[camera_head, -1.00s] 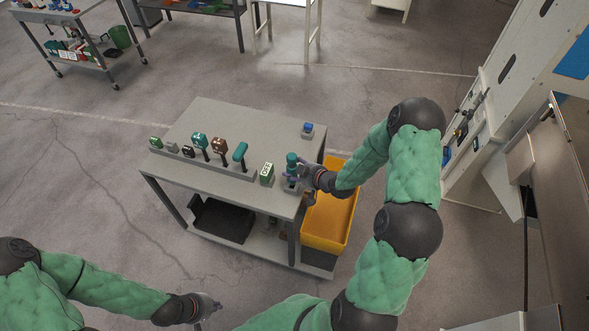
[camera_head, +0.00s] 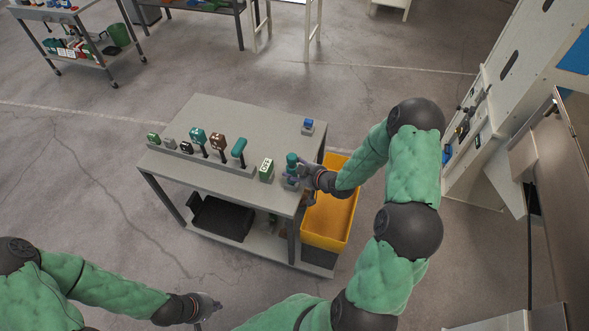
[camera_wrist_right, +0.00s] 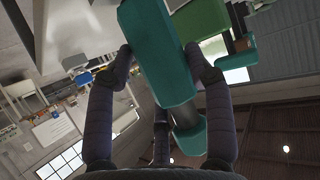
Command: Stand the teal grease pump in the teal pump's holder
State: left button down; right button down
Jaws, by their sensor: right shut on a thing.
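The teal grease pump (camera_head: 292,162) is upright at the front right corner of the grey table. It also shows large in the right wrist view (camera_wrist_right: 160,58), between the two fingers. My right gripper (camera_head: 304,172) is shut on it from the right side. A small grey holder (camera_head: 290,184) is directly below the pump. I cannot tell whether the pump's foot is in it or just above it, as the gripper and pump hide the join. My left gripper (camera_head: 212,305) is low at the bottom, away from the table; its fingers are too small to read.
A green box with a white label (camera_head: 266,170) stands just left of the pump. A grey rack (camera_head: 215,163) with several tools runs along the table's front. A blue-topped item (camera_head: 308,126) stands at the back right. A yellow bin (camera_head: 330,215) is beside the table under my right arm.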

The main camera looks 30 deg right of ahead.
jog(key=shift+f+b, duration=0.35)
jog(key=shift+f, duration=0.15)
jog(key=shift+c, duration=2)
grip_release()
jog(key=shift+r, duration=0.1)
jog(key=v, duration=1.2)
